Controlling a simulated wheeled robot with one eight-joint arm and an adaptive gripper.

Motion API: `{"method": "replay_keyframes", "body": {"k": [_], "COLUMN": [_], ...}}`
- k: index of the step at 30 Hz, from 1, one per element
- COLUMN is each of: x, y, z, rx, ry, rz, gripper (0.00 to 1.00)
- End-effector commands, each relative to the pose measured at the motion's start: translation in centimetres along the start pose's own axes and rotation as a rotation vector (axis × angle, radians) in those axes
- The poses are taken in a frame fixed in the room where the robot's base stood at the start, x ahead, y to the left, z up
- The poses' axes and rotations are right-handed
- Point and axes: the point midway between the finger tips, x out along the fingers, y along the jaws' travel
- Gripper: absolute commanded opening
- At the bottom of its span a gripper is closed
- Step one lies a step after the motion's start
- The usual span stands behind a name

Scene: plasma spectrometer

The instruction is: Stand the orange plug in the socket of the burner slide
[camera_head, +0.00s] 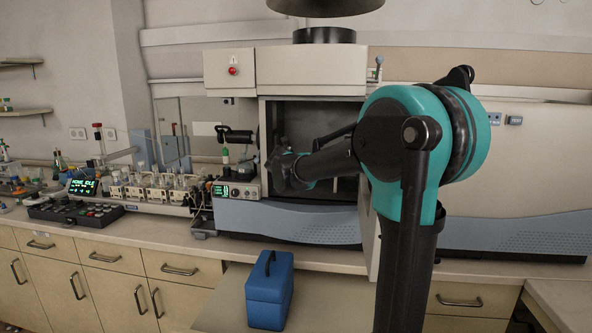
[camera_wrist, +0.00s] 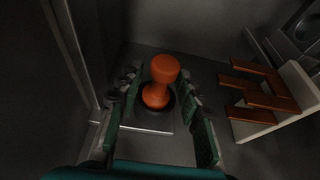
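The orange plug (camera_wrist: 164,70) stands upright, or nearly so, in the wrist view, with a round head on a narrower neck and a wider foot. Its foot is at a dark round ring (camera_wrist: 168,108) on a grey plate (camera_wrist: 150,128), which looks like the socket of the burner slide. I cannot tell how deep the foot sits. My gripper (camera_wrist: 161,92) is open, its green fingers on either side of the plug with a gap to each. In the head view my gripper (camera_head: 284,167) is at the open spectrometer chamber (camera_head: 305,118); the plug cannot be made out there.
A pale rack with brown bars (camera_wrist: 265,95) stands right of the plug in the wrist view. A chamber wall or door edge (camera_wrist: 72,55) rises at left. A blue box (camera_head: 269,290) stands in front of the bench. Vials and instruments (camera_head: 150,190) fill the left bench.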

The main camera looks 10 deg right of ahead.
Motion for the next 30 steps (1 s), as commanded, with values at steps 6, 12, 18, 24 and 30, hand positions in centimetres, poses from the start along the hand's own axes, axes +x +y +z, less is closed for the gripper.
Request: {"method": "replay_keyframes", "body": {"k": [6, 12, 18, 24, 30], "x": [0.0, -0.9, -4.2, -8.1, -10.8], "y": [0.0, 0.0, 0.1, 0.1, 0.1], "z": [0.0, 0.0, 0.0, 0.0, 0.0], "rx": [0.000, -0.001, -0.002, -0.002, -0.001], "ry": [0.000, 0.000, 0.000, 0.000, 0.001], "rz": [0.000, 0.001, 0.002, 0.003, 0.002], "gripper": [0.38, 0.38, 0.38, 0.38, 0.38]}}
